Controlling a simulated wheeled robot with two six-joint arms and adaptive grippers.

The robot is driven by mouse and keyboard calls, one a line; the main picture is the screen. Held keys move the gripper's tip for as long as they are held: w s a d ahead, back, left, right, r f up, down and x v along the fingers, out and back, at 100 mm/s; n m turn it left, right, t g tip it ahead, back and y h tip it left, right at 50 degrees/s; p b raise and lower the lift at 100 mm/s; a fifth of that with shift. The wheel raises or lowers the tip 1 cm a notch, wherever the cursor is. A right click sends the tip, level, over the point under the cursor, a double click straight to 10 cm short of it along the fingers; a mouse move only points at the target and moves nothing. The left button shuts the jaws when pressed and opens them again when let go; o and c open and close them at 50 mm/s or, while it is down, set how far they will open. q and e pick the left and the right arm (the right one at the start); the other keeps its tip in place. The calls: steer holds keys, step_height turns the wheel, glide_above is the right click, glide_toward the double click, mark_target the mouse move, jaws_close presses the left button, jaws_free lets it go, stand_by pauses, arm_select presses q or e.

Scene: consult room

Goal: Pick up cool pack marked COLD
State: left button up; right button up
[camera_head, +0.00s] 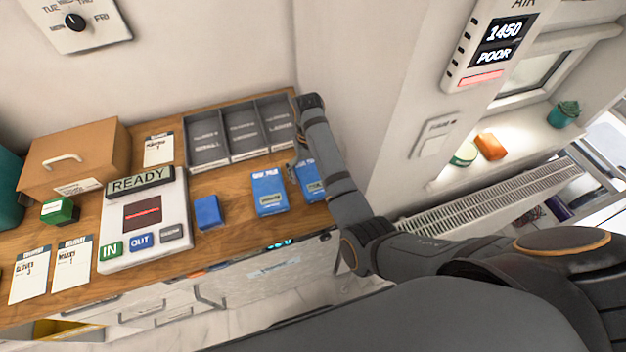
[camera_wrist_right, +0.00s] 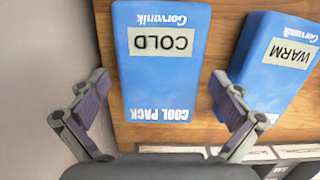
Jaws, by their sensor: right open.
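The cool pack marked COLD (camera_wrist_right: 165,75) is a blue box with a pale label, lying on the wooden counter. In the head view it is the right one of two blue packs (camera_head: 313,185), partly hidden by my right arm. My right gripper (camera_wrist_right: 160,107) is open and empty above it, its fingers on either side of the pack's near end in the wrist view. In the head view the gripper (camera_head: 301,168) is mostly hidden behind my arm. A similar blue pack marked WARM (camera_wrist_right: 275,65) lies beside it; it also shows in the head view (camera_head: 269,190). My left gripper is out of view.
A grey compartment tray (camera_head: 240,132) stands behind the packs. A smaller blue block (camera_head: 208,212) and a white READY device (camera_head: 145,218) lie to the left, with a cardboard box (camera_head: 78,160) farther left. The wall is close on the right of the counter.

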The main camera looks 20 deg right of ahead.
steer(key=shift+r, duration=0.1)
steer(key=c, duration=1.4)
steer(key=shift+r, duration=0.1)
